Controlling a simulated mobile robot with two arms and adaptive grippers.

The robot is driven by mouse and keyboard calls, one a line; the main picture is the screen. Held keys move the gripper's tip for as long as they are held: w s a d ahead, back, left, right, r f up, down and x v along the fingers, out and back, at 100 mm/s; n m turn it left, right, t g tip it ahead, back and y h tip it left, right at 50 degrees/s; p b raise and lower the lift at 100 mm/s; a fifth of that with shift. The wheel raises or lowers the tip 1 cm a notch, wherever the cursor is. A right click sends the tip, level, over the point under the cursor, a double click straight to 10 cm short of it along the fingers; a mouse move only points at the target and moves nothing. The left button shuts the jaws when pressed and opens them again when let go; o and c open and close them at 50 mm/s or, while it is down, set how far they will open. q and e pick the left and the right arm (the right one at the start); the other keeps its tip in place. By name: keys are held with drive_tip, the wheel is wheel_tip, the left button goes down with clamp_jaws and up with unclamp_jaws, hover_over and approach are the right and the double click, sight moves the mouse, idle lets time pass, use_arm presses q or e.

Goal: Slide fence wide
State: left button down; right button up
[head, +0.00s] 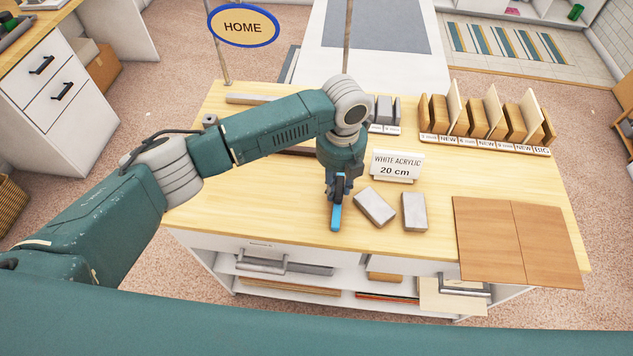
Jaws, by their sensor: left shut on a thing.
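My left gripper (338,198) points down over the front middle of the wooden worktop (260,215). It is shut on a small, narrow blue thing (336,217), whose lower end shows below the fingers. I cannot tell what this blue thing is part of. A grey-brown bar (250,98) lies along the back left of the worktop, and a dark bar (298,150) shows in part below my forearm. My arm hides much of both, so I cannot tell which is the fence. My right gripper is not in view.
A white sign reading "WHITE ACRYLIC 20 cm" (397,165) stands right of the gripper. Two grey blocks (375,207) (414,211) lie close by. Brown panels (515,240) lie front right, and a rack of sheets (487,142) stands behind. The worktop's left front is clear.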

use_arm(q)
drive_tip(key=shift+d+r, duration=0.1)
drive_tip(key=shift+d, duration=0.35)
drive_tip(key=c, duration=1.4)
unclamp_jaws()
drive_tip(key=shift+d, duration=0.15)
drive_tip(key=shift+r, duration=0.1)
wheel_tip(320, 180, up, 12)
drive_tip(key=shift+f, duration=0.1)
drive_tip(key=shift+f, duration=0.1)
